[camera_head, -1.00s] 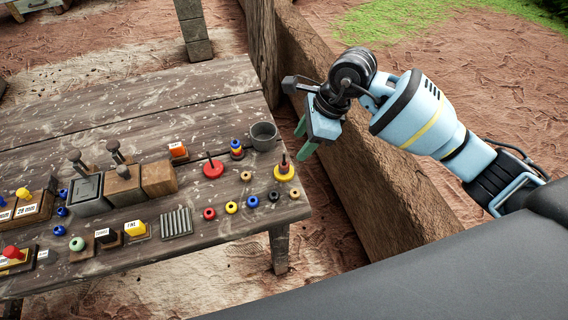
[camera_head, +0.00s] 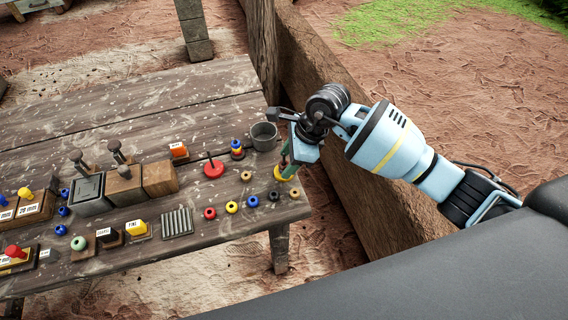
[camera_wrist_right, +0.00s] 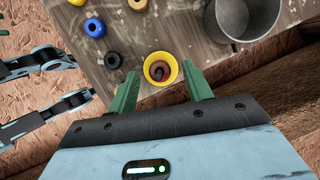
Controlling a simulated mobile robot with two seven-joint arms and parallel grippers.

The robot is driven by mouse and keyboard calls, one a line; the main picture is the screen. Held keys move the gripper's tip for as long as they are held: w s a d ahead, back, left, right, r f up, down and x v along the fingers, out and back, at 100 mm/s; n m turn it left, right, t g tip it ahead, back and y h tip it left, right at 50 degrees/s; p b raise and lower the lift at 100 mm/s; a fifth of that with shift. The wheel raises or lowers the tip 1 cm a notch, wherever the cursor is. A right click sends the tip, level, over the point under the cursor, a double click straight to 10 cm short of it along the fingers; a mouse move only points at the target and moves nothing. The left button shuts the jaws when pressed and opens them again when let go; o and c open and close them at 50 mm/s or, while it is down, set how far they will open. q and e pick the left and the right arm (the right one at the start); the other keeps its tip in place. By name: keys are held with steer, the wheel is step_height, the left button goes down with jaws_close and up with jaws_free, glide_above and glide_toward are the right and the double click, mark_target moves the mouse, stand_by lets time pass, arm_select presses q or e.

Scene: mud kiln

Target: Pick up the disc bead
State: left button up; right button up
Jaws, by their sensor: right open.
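My right gripper (camera_head: 287,163) is open at the table's right end. In the right wrist view its green fingers (camera_wrist_right: 160,86) stand apart, with a yellow disc-based peg stand (camera_wrist_right: 160,69) between and just beyond their tips. A reddish-brown part and a dark peg top show at the stand's centre. In the head view the fingers partly cover this yellow stand (camera_head: 281,174). Small ring beads lie nearby: red (camera_head: 209,213), yellow (camera_head: 232,207), blue (camera_head: 253,201), black (camera_head: 273,195) and tan (camera_head: 246,176). I cannot tell which piece is the disc bead. My left gripper is not in view.
A grey metal cup (camera_head: 264,136) stands close behind the yellow stand. A red disc with a peg (camera_head: 213,169) and a multicoloured ring stack (camera_head: 236,149) stand to the left. Blocks and labelled holders fill the wooden table's left part.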

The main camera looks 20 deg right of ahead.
steer(key=shift+c, duration=0.3)
steer(key=c, duration=1)
steer(key=shift+r, duration=0.1)
step_height(320, 180, up, 10)
steer(key=shift+o, duration=1.3)
steer(key=shift+c, duration=0.5)
steer(key=shift+r, duration=0.2)
